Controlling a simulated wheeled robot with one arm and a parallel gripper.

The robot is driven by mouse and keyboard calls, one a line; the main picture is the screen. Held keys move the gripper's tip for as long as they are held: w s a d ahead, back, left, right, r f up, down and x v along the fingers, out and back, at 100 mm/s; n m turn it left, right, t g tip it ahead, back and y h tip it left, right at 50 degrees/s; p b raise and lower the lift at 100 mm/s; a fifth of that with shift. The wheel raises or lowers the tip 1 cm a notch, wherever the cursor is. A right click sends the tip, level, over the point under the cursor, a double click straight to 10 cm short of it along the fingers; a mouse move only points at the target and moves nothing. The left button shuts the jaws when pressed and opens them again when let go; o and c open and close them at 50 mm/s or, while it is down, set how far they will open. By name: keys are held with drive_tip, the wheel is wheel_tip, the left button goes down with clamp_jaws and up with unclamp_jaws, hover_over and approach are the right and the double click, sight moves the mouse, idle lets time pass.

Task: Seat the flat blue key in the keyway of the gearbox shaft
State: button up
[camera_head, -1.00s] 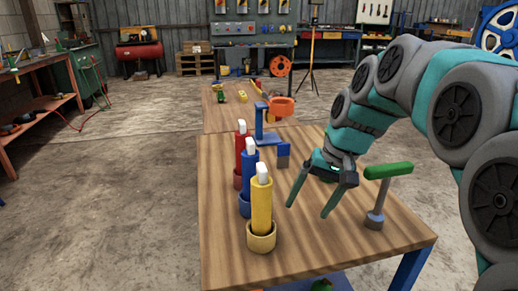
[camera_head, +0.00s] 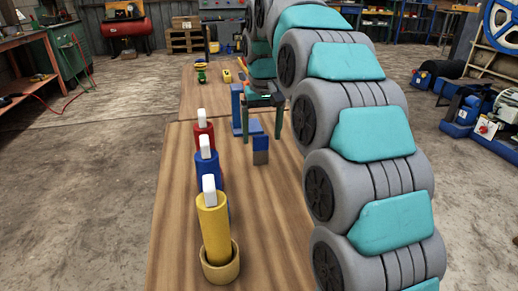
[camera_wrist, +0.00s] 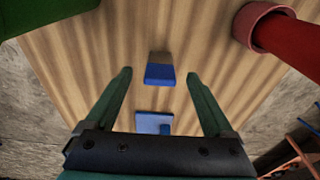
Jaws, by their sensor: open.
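My gripper (camera_head: 263,122) is open and empty, pointing down over the far part of the near table, by the blue stand (camera_head: 237,110). In the wrist view, its two green fingers (camera_wrist: 158,95) are wide apart. A small block with a blue part and a grey-brown part (camera_head: 260,149) stands nearer to me; it shows ahead of the fingertips in the wrist view (camera_wrist: 159,70). A flat blue piece (camera_wrist: 154,123) lies between the fingers, apart from both. I cannot tell whether either is the key. I cannot make out a gearbox shaft or keyway.
A green object (camera_wrist: 40,14) fills the wrist view's upper left. A second table (camera_head: 195,105) lies beyond. Blue machinery (camera_head: 468,108) sits on the floor at right.

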sight(260, 149)
drive_tip(key=shift+w+a+f, duration=0.1)
drive_tip(key=shift+w+f, duration=0.15)
drive_tip(key=shift+f, duration=0.65)
drive_tip(key=shift+w+a+f, duration=0.1)
drive_tip(key=shift+w+f, duration=0.1)
drive_tip(key=shift+f, duration=0.65)
drive_tip(key=shift+w+f, duration=0.25)
drive_tip(key=shift+f, duration=0.65)
drive_tip(key=shift+c, duration=0.3)
clamp_jaws()
